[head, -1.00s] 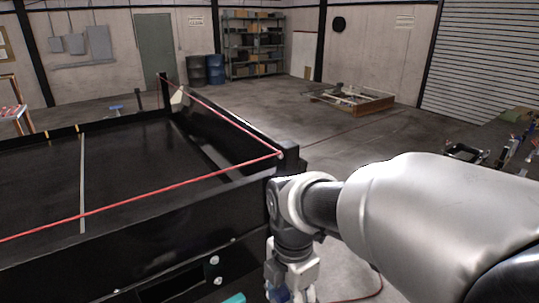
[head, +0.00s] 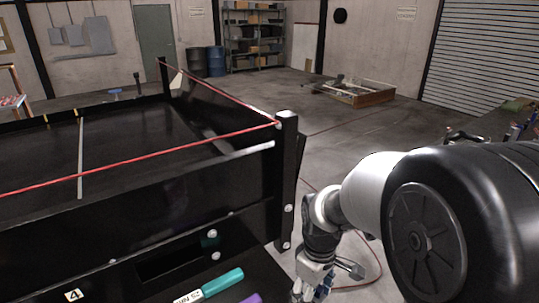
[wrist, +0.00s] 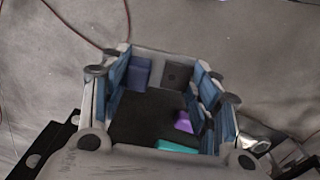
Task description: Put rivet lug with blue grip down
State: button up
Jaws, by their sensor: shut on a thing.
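My gripper (head: 312,290) is at the bottom of the head view, right of the conveyor's corner post and pointing down. Its fingertips are cut off by the picture edge. In the wrist view its fingers frame a dark gap. A blue-violet block (wrist: 135,74) shows between them at the far end, next to a dark grey square piece. The block fits the blue grip of the rivet lug, but its outline is unclear; most of the lug is hidden. A teal handle (head: 222,283) with a white lettered label lies on the black ledge (head: 190,283), with a purple handle (head: 252,298) beside it.
The black conveyor frame (head: 130,200) fills the left, with a red cord (head: 130,162) along its top and a corner post (head: 286,180). A tag marked 4 (head: 73,296) is at lower left. Open concrete floor (head: 350,125) lies behind and right.

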jog(key=w+d+f+m+b, duration=0.1)
jog(key=d+f+m, duration=0.3)
jog(key=f+m, duration=0.4)
jog(key=shift+w+d+f+m+b, duration=0.15)
jog(key=shift+w+m+b, duration=0.1)
jog(key=shift+m+b, duration=0.45)
